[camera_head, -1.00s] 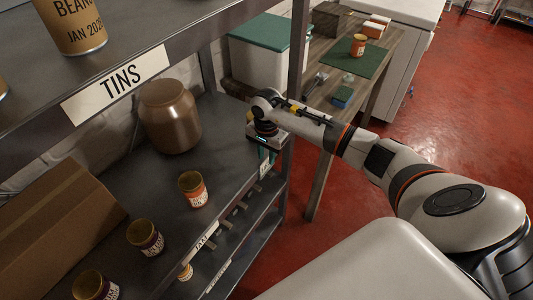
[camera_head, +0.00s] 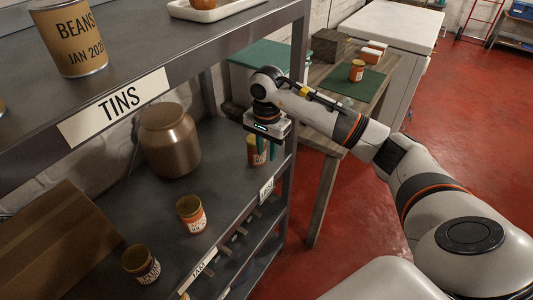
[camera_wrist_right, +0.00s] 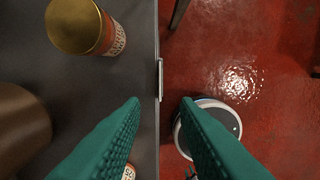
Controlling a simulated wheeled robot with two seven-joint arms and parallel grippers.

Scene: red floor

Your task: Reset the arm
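My right arm (camera_head: 400,160) reaches in from the right over the edge of the middle shelf. Its gripper (camera_head: 267,150) points down with green fingers beside a jar with a gold lid (camera_head: 253,155). In the right wrist view the two fingers (camera_wrist_right: 162,104) are apart with nothing held between them, above the shelf's front edge. The jar's gold lid also shows at the upper left there (camera_wrist_right: 75,25), apart from the fingertips. My left gripper is in neither view.
The middle shelf holds a large brown pot (camera_head: 170,145), more small jars (camera_head: 192,214) and a cardboard box (camera_head: 45,240). A beans tin (camera_head: 70,40) stands on the upper shelf. A wooden table (camera_head: 335,145) with a green mat (camera_head: 350,82) is behind the arm. Red floor lies clear at right.

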